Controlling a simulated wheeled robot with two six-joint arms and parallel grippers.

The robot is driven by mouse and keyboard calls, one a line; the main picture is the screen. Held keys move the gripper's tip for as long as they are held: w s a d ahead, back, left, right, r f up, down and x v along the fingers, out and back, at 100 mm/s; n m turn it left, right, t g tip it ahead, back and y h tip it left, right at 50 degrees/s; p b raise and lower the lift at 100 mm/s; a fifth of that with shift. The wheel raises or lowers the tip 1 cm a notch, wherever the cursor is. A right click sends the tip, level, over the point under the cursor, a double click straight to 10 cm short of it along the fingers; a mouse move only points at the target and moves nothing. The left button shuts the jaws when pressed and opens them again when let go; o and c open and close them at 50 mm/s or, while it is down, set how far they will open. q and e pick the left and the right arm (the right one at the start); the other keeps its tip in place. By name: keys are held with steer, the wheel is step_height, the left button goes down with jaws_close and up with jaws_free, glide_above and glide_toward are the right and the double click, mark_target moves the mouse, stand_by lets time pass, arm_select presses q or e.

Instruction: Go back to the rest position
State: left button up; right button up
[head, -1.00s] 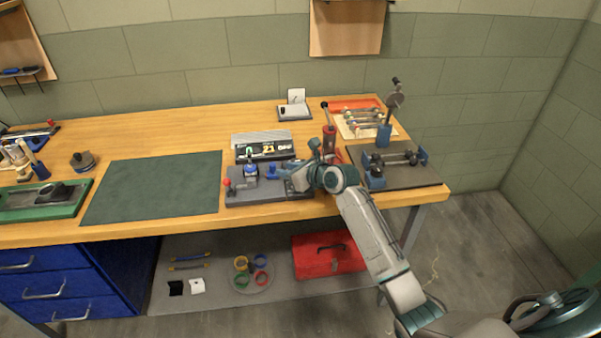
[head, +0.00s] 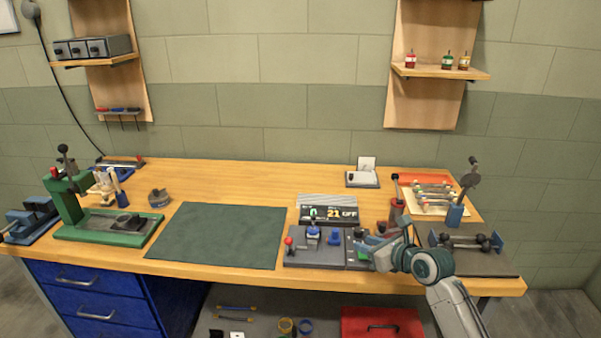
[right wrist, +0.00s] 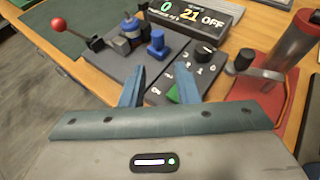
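My right gripper (head: 368,246) is over the front right part of the grey control unit (head: 318,259) on the workbench. In the right wrist view its two blue fingers (right wrist: 160,92) stand apart with nothing between them. Beyond the fingertips are a black knob (right wrist: 204,52) and a green button (right wrist: 173,94) on the unit's panel; I cannot tell if a finger touches the panel. The display (head: 330,214) behind the unit reads 0, 21 and OFF. My left gripper is not in view.
A red-based lever device (head: 397,208) stands close to the right of my right gripper, with a dark fixture plate (head: 490,262) farther right. A green mat (head: 220,236) lies bare at the middle. A green press (head: 110,229) stands at the left.

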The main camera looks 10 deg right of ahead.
steer(key=s+a+f+n+g+h, duration=0.1)
steer(key=s+a+f+n+g, duration=0.1)
steer(key=s+f+n, duration=0.55)
steer(key=s+a+f+n+g+h, duration=0.15)
steer(key=s+f+n, duration=0.35)
steer(key=s+n, duration=0.5)
steer(key=s+f+n+g+h, duration=0.25)
steer(key=s+n+g, duration=0.25)
steer(key=s+n, duration=1.3)
steer(key=s+d+f+m+g+h, duration=0.1)
steer(key=s+d+f+m, duration=0.1)
steer(key=f, duration=1.3)
steer(key=s+d+f+m+g, duration=0.1)
steer(key=s+d+f+m, duration=0.1)
steer(key=f, duration=1.3)
steer(key=s+f, duration=1.8)
steer(key=f, duration=0.1)
steer(key=shift+d+g, duration=0.35)
steer(key=shift+d, duration=0.05)
